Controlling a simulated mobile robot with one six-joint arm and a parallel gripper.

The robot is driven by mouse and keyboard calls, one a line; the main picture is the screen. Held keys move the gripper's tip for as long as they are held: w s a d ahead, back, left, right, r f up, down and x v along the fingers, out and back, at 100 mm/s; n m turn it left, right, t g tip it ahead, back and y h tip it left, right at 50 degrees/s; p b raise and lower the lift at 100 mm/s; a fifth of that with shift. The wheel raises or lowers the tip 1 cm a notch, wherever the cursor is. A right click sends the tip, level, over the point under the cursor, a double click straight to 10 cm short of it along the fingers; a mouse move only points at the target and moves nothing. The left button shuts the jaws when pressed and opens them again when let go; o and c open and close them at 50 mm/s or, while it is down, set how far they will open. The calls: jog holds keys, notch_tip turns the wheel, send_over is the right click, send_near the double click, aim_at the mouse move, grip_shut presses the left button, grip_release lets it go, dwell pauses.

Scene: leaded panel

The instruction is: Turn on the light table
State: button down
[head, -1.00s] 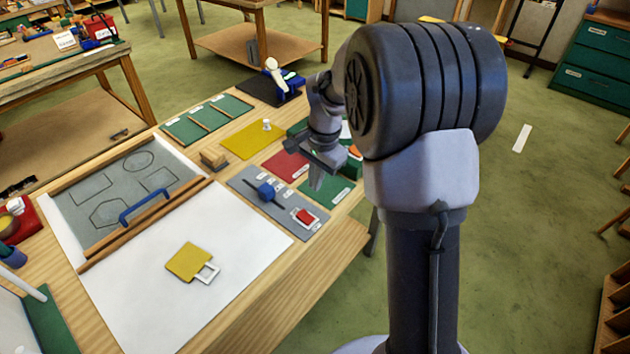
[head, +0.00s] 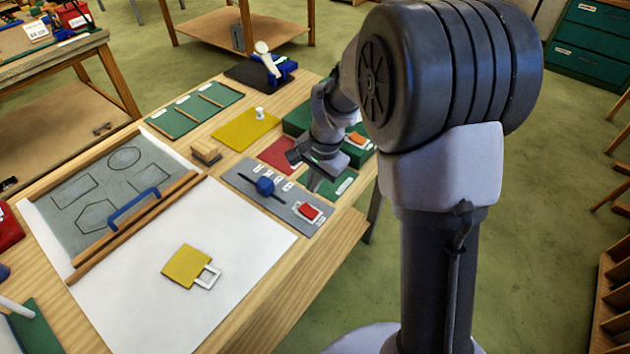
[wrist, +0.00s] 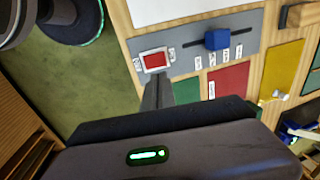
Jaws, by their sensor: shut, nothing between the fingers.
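A grey control panel (head: 245,180) lies on the wooden table, with a red rocker switch (head: 309,212) in a white frame at its near right end and a blue slider knob (head: 265,186) on a dark slot. In the wrist view the red switch (wrist: 155,60) sits just beyond the fingertips, with the blue knob (wrist: 216,39) to its right. My gripper (head: 314,184) is shut and empty, above the table beside the panel; its fingers (wrist: 157,88) point toward the switch, apart from it as far as I can tell. The white light table surface (head: 215,235) lies left of the panel.
Red and green mats (head: 281,153), a yellow mat (head: 244,130) and a wooden block (head: 206,151) stand near the panel.

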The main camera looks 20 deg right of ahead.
aim_at(307, 207)
jog(key=f+b, duration=0.1)
jog(key=f, duration=0.2)
jog(key=w+f, duration=0.1)
jog(key=f, duration=0.1)
jog(key=a+f+b, duration=0.1)
jog(key=f, duration=0.2)
jog(key=shift+w+f+b, duration=0.2)
jog(key=shift+f+b, duration=0.1)
jog(key=shift+r+p, duration=0.15)
jog(key=shift+p, duration=0.2)
